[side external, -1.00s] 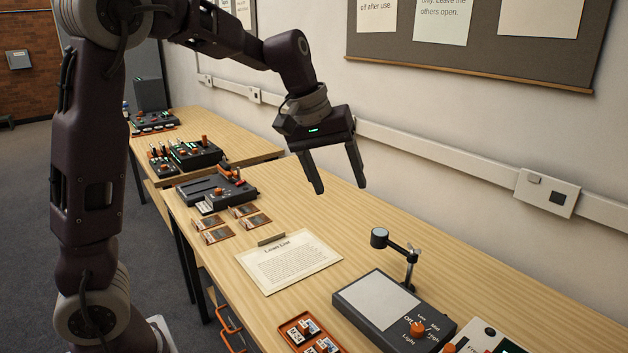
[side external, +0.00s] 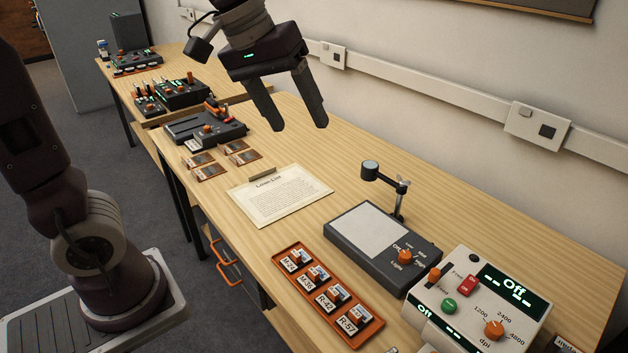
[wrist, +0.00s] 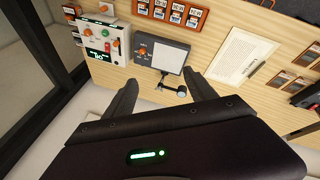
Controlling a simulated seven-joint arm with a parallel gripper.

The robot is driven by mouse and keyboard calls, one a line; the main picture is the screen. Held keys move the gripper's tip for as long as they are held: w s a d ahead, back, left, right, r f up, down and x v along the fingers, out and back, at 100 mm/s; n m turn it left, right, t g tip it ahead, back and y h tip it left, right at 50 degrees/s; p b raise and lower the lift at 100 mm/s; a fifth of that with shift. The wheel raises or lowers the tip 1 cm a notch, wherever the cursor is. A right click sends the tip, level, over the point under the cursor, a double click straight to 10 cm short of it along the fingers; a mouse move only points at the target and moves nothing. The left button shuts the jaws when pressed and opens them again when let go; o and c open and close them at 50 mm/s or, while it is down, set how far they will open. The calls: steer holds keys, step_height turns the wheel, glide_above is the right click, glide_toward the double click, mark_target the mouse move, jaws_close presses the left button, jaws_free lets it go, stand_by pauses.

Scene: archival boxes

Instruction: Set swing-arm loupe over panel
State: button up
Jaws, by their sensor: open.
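The swing-arm loupe (side external: 371,170) is a small dark cylinder on a jointed arm with a post at the back edge of the light box. Its head is off the white panel (side external: 369,231), beyond the panel's far edge. The light box (side external: 345,244) is dark grey with an orange knob at its right. In the wrist view the loupe (wrist: 181,91) shows between my fingers, below the panel (wrist: 172,59). My gripper (side external: 297,127) is open and empty, in the air above the table, left of the loupe and well apart from it.
An orange tray (side external: 277,254) of labelled slides lies in front of the light box. A white scanner (side external: 476,262) with dials stands to its right. A Loan List sheet (side external: 283,198) lies to its left. Photo cards and dark control boxes (side external: 205,130) sit further left.

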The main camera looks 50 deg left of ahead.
steer(key=s+d+m, duration=0.2)
steer(key=s+m, duration=0.1)
steer(key=s, duration=0.8)
steer(key=m+g+h, duration=0.1)
steer(key=m, duration=1)
glide_above(369, 165)
steer(key=s+a, duration=0.2)
step_height(369, 165, down, 21)
steer(key=x, duration=0.6)
steer(key=shift+w+d+f, duration=0.2)
steer(key=shift+w+f, duration=0.05)
steer(key=shift+w+d+f, duration=0.1)
steer(key=shift+f, duration=0.3)
